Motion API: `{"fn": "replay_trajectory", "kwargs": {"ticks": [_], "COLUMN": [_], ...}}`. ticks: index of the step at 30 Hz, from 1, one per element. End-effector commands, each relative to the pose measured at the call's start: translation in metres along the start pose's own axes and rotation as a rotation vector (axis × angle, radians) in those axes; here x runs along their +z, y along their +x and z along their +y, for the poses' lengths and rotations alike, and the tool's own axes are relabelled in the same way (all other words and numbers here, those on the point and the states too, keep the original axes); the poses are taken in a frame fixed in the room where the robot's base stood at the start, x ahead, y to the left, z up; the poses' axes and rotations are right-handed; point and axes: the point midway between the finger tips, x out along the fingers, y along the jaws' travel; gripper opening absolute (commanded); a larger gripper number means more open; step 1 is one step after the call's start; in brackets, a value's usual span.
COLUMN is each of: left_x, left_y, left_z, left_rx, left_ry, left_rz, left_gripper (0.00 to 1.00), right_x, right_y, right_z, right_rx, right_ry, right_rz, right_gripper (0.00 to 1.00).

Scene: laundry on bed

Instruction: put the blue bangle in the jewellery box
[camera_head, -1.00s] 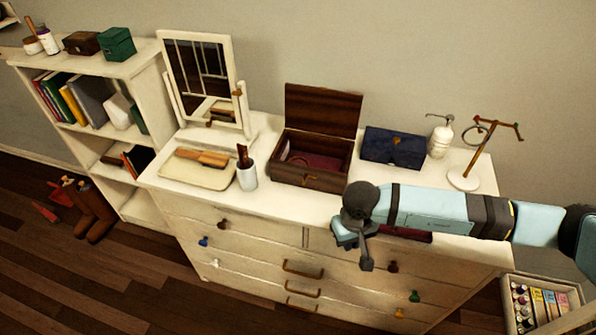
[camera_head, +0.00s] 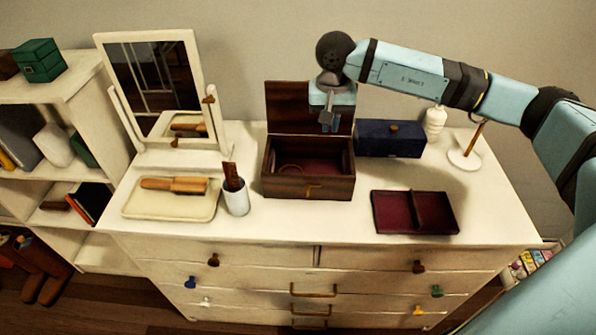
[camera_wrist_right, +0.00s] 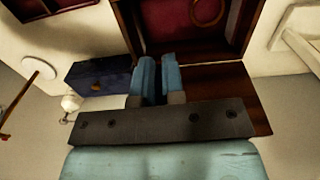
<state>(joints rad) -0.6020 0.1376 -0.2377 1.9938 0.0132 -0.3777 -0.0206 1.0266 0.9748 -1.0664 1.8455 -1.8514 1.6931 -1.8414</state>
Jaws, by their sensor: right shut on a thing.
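The jewellery box (camera_head: 308,187) is dark wood with a red lining and stands open at the back of the dresser, lid upright. It also shows at the top of the right wrist view (camera_wrist_right: 252,22). A brownish bangle (camera_wrist_right: 208,14) lies inside it. My right gripper (camera_head: 328,124) points down above the box, in front of the raised lid. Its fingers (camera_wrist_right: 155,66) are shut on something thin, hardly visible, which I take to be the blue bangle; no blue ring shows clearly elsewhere. My left gripper is out of view.
A navy box (camera_head: 390,142) stands right of the jewellery box, beside a white bottle (camera_head: 434,124) and a stand (camera_head: 464,157). A maroon two-part tray (camera_head: 414,213) lies front right. A mirror (camera_head: 155,90), brush tray (camera_head: 150,207) and cup (camera_head: 236,199) are left.

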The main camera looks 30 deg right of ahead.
Motion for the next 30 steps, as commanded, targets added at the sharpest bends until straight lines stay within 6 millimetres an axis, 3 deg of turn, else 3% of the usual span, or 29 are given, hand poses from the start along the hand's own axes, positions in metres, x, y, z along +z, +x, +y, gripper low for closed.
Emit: {"fn": "replay_trajectory", "kwargs": {"ticks": [5,21,30], "left_x": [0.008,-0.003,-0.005], "left_y": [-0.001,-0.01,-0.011], "left_z": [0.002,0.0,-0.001], "left_rx": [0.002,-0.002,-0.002], "left_ry": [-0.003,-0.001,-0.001], "left_rz": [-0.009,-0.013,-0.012], "left_gripper": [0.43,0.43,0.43], "right_x": [-0.006,-0.004,-0.005], "right_y": [-0.002,0.128,0.154], "right_z": [0.004,0.004,0.004], "right_rx": [-0.005,-0.004,-0.005], "right_ry": [0.033,0.033,0.033], "right_rz": [-0.005,-0.006,-0.005], "right_gripper": [0.0,0.0,0.0]}}
